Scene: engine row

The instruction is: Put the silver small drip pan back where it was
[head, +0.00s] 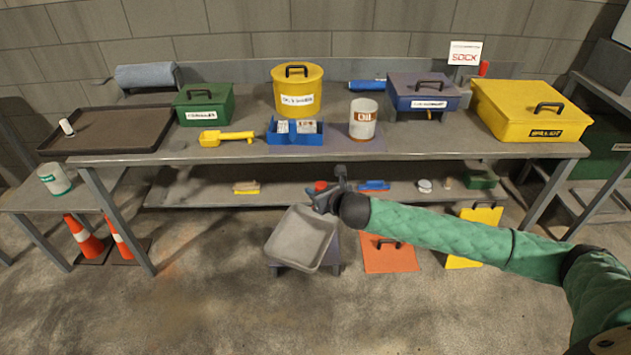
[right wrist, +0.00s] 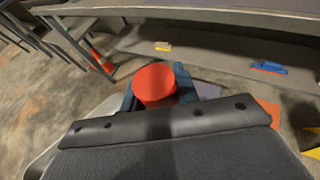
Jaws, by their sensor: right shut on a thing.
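The silver small drip pan (head: 300,238) hangs tilted in front of the workbench, above the floor. My right gripper (head: 322,200) is shut on its upper right edge. A pale strip of the pan (right wrist: 42,160) shows at the lower left of the right wrist view; the dark gripper body hides most of the rest. My left gripper is not in view. A low grey-blue stand (head: 334,262) shows partly behind the pan; I cannot tell whether they touch.
The bench (head: 215,149) holds a dark tray (head: 105,143), yellow bucket (head: 297,90), blue caddy (head: 295,137), oil can (head: 363,120) and toolboxes. A lower shelf (head: 205,190) runs behind. An orange-red panel (head: 390,258) and yellow sign (head: 478,225) stand right. A red cylinder (right wrist: 155,84) shows near the gripper.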

